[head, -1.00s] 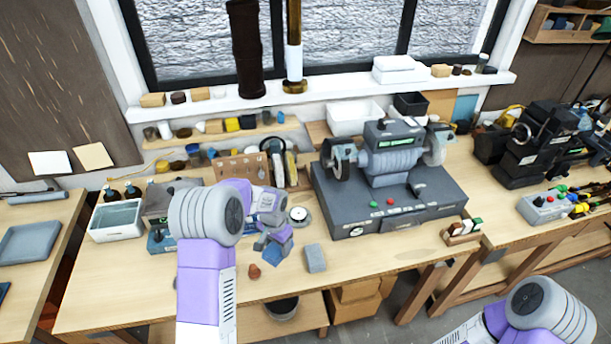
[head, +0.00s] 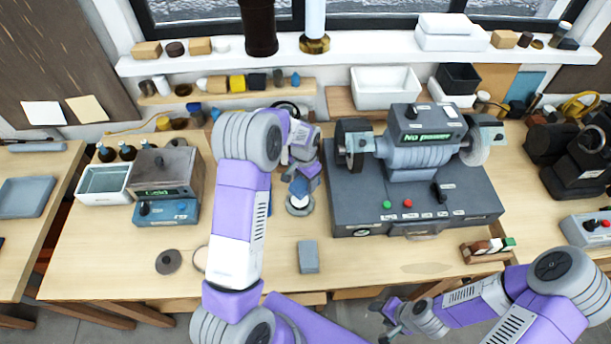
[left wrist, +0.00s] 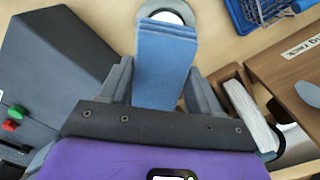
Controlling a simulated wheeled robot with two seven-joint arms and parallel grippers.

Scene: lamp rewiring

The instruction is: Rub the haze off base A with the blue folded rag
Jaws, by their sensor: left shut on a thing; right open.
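The blue folded rag (left wrist: 165,62) is held between the fingers of my left gripper (left wrist: 160,88) and hangs out past the fingertips. In the head view the rag (head: 306,186) shows with my left gripper (head: 303,172) shut on it. A round grey base with a pale centre (head: 299,207) lies on the bench just below the rag; it also shows in the left wrist view (left wrist: 142,18), partly hidden by the rag. No letter can be read on it, and I cannot tell if the rag touches it. My right gripper (head: 392,316) is open and empty at the front edge.
A grey bench grinder (head: 410,190) stands right of the base. A grey block (head: 308,257) and a dark disc (head: 168,261) lie in front. A control box (head: 165,210) and white tub (head: 104,184) stand left. The bench's front middle is mostly clear.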

